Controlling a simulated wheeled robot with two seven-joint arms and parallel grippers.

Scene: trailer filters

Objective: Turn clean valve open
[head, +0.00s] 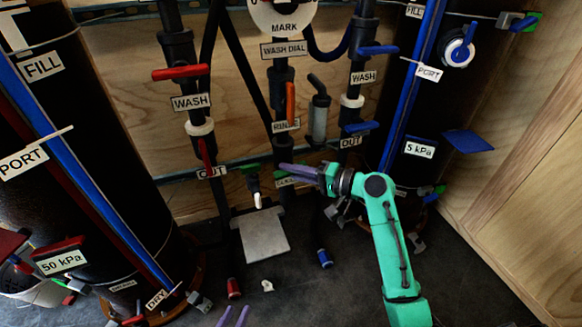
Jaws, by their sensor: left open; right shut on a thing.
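My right gripper (284,168) reaches in from the right on the green arm, its purple fingers pointing left at the low centre pipes. It is shut on a small green handle, mostly hidden by the fingers. A label (285,182) just below the fingers is partly covered and hard to read; I take this to be the clean valve. A second green handle (250,168) shows just left of the fingertips. My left gripper (233,316) shows only as two purple fingertips at the bottom edge, apart and empty.
An orange handle (290,102) at the RINSE label and red handles (180,72) are above left. Blue handles (378,50) are on the right pipe. A grey plate (264,235) lies below. Large black cylinders (95,110) stand at the sides. The dark floor has small loose items.

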